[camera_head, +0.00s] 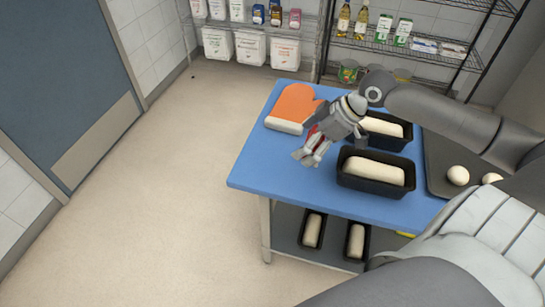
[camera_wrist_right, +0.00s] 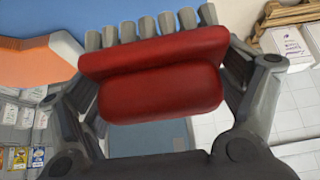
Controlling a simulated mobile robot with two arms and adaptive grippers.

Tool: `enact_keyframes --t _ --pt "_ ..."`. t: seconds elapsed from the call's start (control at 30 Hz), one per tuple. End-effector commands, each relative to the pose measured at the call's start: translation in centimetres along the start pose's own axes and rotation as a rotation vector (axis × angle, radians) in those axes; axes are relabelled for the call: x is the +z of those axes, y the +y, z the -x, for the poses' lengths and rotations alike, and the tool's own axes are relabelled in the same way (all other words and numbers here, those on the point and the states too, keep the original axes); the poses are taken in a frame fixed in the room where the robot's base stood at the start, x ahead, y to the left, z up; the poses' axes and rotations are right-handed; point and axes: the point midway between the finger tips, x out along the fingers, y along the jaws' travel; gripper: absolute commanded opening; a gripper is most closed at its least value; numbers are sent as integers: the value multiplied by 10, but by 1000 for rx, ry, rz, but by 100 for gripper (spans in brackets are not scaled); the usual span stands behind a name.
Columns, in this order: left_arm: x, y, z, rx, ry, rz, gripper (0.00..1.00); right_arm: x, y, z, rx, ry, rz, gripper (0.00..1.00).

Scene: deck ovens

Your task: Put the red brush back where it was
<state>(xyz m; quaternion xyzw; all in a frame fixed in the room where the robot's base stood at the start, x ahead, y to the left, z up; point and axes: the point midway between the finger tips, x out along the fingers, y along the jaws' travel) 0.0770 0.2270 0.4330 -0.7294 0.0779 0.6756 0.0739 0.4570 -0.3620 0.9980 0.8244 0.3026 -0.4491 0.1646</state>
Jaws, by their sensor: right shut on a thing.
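The red brush (camera_wrist_right: 158,92) fills the middle of the right wrist view, with a row of grey tufts along its upper side. The fingers of my right gripper (camera_wrist_right: 160,75) close on it from both sides. In the head view my right gripper (camera_head: 318,142) holds it above the left part of the blue table (camera_head: 262,171). Only a little red of the brush (camera_head: 312,132) shows there between the grey fingers. Whether it touches the table is hard to tell. My left gripper is not in view.
An orange oven mitt (camera_head: 295,102) lies at the table's back left. Two black loaf tins (camera_head: 375,187) with dough stand right of my gripper, near a dark tray (camera_head: 440,160) with dough balls. The table's front left corner is bare. Open floor (camera_head: 150,210) lies left.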

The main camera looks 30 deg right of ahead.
Motion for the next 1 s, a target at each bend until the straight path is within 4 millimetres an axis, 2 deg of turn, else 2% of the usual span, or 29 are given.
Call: enact_keyframes --t 0.23,0.57,0.8,1.0 --pt "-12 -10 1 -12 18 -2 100 -11 4 -14 3 6 -4 53" --pt "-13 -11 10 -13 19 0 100 -34 9 -44 -1 6 0 53" --pt "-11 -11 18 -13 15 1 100 -37 14 -93 -2 2 -2 53" --pt "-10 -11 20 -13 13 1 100 -38 17 -112 0 2 0 53"
